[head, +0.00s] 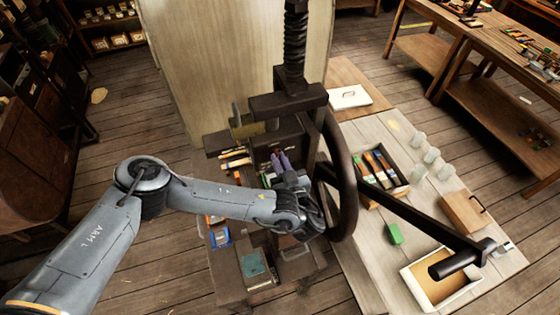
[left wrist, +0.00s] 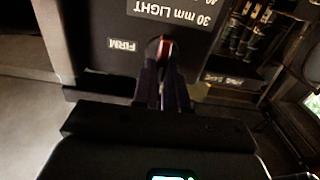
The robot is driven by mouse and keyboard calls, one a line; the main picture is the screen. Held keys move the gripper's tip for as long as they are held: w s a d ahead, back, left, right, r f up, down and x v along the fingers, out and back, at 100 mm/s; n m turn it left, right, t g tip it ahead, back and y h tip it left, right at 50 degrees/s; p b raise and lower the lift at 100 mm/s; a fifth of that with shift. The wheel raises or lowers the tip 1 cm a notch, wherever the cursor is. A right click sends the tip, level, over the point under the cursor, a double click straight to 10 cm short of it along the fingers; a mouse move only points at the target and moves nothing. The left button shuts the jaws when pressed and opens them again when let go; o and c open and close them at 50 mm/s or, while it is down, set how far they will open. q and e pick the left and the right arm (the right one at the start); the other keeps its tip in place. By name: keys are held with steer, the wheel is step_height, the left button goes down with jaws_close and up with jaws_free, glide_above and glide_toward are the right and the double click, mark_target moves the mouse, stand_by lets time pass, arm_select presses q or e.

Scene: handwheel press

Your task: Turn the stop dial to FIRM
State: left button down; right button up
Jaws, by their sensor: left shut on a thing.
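My left gripper (head: 279,157) reaches in at the front of the dark press (head: 288,105). In the left wrist view its dark fingers (left wrist: 163,62) are closed together on a small part with a red edge, the stop dial (left wrist: 165,46), mostly hidden between them. The dial sits on a dark plate with white labels that appear upside down. The FIRM label (left wrist: 122,45) is to the left of the fingers, and the 30 mm LIGHT label (left wrist: 172,10) is above them. In the head view the dial cannot be made out. My right gripper is not in view.
The large handwheel (head: 343,180) and its long dark bar stand close to the right of my left gripper. A pale table (head: 415,205) holds a box of coloured items, several jars, a green block (head: 394,234) and a shallow tray (head: 406,274). Open floor lies to the left.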

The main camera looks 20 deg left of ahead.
arm_select(q)
steer(key=shift+w+d+f+m+b, duration=0.2)
steer(key=shift+m+b, duration=0.9)
steer(key=shift+m, duration=1.85)
steer(key=shift+w+d+f+m+b, duration=0.2)
steer(key=shift+m+b, duration=0.85)
steer(key=shift+m, duration=1.95)
steer(key=shift+d+f+m+b, duration=0.2)
steer(key=shift+m+b, duration=0.9)
steer(key=shift+m, duration=1.85)
steer(key=shift+a+f, duration=0.1)
steer(key=shift+a, duration=0.05)
steer(key=c, duration=1.2)
jaws_free()
steer(key=shift+o, duration=0.2)
